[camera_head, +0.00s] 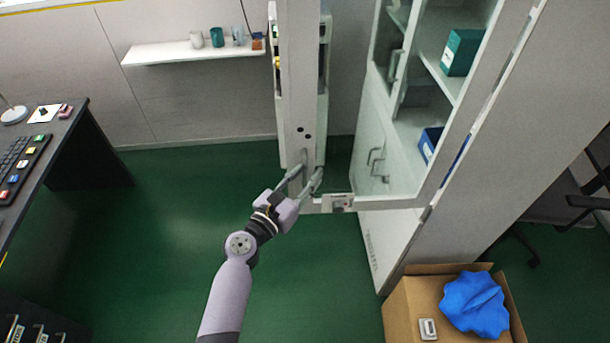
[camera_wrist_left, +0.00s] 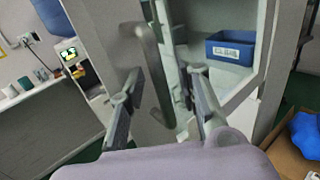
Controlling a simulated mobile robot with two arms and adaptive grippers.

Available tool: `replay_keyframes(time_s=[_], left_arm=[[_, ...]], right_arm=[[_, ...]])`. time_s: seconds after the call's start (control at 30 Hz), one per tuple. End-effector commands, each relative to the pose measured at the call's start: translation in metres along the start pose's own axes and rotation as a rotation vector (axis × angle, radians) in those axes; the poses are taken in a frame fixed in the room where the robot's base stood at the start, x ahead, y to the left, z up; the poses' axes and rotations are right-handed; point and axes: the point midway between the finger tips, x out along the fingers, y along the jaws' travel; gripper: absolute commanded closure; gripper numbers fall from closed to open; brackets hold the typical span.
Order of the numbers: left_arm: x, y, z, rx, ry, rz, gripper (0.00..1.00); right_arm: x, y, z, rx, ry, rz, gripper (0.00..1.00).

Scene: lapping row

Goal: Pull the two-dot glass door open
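The two-dot glass door (camera_head: 298,90) has a pale frame with two dark dots on its left upright, above a grey bar handle (camera_head: 304,160). The door stands swung out from the cabinet front, and shelves show through it. My left gripper (camera_head: 303,176) is at the handle's lower part. In the left wrist view the handle (camera_wrist_left: 150,70) rises between the two spread fingers (camera_wrist_left: 163,88), with gaps at both sides; I cannot tell whether either finger touches it. My right gripper is not in view.
The cabinet (camera_head: 398,225) holds a teal box (camera_head: 462,52) and a blue bin (camera_head: 430,143). A cardboard box (camera_head: 405,310) with blue cloth (camera_head: 474,304) stands at its near corner. A desk (camera_head: 65,125) is at left, a wall shelf (camera_head: 165,53) behind. Green floor (camera_head: 170,210) is clear at left.

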Motion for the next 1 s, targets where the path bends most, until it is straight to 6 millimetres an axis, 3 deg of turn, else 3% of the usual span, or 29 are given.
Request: replay_keyframes(time_s=[0.27, 0.7, 1.0], left_arm=[[-0.017, 0.000, -0.002, -0.001, 0.003, 0.001, 0.69], [-0.103, 0.000, -0.002, -0.001, 0.004, 0.000, 0.69], [-0.120, 0.000, 0.000, 0.000, 0.000, 0.000, 0.69]], right_arm=[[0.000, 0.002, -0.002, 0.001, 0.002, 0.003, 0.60], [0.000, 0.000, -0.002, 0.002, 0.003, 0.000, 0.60], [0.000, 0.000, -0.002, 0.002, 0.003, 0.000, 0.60]])
